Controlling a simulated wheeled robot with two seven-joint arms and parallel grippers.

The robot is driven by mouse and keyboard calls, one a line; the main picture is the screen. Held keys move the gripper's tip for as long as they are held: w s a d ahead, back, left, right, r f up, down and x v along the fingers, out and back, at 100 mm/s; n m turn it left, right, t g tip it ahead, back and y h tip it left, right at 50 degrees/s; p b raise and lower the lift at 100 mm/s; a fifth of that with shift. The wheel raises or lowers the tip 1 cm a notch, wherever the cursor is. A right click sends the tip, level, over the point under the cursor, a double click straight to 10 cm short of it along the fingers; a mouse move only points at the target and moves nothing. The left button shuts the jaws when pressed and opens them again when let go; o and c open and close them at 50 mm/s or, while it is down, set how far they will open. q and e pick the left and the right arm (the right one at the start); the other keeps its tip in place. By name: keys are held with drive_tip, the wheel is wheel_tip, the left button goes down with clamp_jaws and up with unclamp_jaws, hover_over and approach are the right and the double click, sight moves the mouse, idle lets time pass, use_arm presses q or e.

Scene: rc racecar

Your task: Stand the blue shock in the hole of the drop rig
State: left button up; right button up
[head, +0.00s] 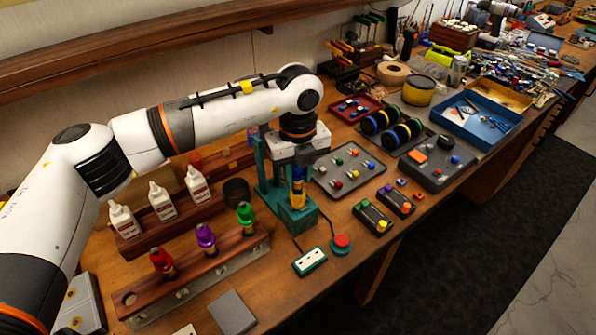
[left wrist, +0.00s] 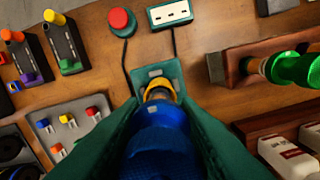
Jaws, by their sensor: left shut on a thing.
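The blue shock (head: 298,188) is upright in my left gripper (head: 298,178), with its yellow-orange lower end pointing down. In the left wrist view the blue body (left wrist: 160,138) lies between the two teal fingers, and the yellow collar (left wrist: 160,86) is beyond it. The teal drop rig (head: 296,217) stands on the bench under the gripper; its base plate (left wrist: 157,72) shows around the shock's lower end. The hole is hidden by the shock, and I cannot tell whether the tip is in it. My right gripper is not in view.
A wooden rack holds red (head: 161,260), purple (head: 205,236) and green (head: 246,214) shocks to the left. White bottles (head: 160,200) stand behind it. A red button (head: 340,243) and a socket box (head: 309,261) lie in front of the rig. A grey pin tray (head: 347,184) lies to its right.

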sight(298, 193)
use_arm(q)
drive_tip(key=shift+f+b, duration=1.8)
drive_tip(key=shift+f, duration=0.4)
drive_tip(key=o, duration=1)
drive_tip(key=shift+o, duration=0.2)
drive_tip(key=shift+r, duration=0.1)
wheel_tip(298, 193, up, 12)
drive_tip(key=shift+f+b, duration=0.1)
drive_tip(key=shift+b, duration=0.95)
